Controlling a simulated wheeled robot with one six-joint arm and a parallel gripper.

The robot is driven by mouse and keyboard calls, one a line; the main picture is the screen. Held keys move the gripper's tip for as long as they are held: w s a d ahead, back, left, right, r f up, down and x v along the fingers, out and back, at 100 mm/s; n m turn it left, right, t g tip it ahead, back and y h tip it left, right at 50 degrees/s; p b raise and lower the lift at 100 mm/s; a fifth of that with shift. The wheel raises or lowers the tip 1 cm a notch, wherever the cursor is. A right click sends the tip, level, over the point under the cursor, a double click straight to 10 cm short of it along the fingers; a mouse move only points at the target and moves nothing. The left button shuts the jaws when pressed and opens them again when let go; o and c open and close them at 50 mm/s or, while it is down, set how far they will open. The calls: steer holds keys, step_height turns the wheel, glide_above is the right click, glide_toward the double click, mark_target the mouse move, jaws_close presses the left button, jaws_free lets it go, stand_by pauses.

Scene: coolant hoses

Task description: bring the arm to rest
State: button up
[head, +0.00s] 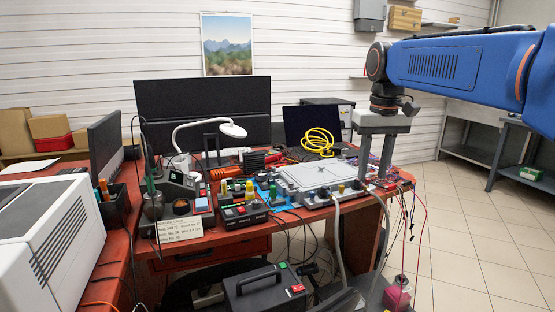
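My blue arm (435,64) reaches in from the right edge. My gripper (374,168) points down over the right end of the red-brown bench. Its two grey fingers stand apart, with nothing clearly held between them. The fingertips are close to the small circuit parts at the bench's right end; I cannot tell whether they touch. A grey plate-like unit (305,174) with several fittings along its front edge lies just left of the gripper. A grey hose (337,232) hangs from its front side down past the bench edge.
A yellow coiled cable (319,141), a white lamp (232,130) and dark monitors (203,97) stand behind. A black box (265,289) is in front. Thin wires (424,222) hang at the bench's right end. The tiled floor (480,235) at right is open.

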steer(key=s+d+f+t, duration=0.2)
steer(key=s+f, duration=0.9)
steer(key=s, duration=0.2)
steer(key=s+d+f+m+t, duration=0.1)
steer(key=s+d+f, duration=0.2)
steer(key=s+f, duration=0.8)
steer(key=s, duration=0.2)
steer(key=shift+s+t, duration=0.3)
steer(key=shift+t, duration=0.1)
steer(key=shift+r, duration=0.1)
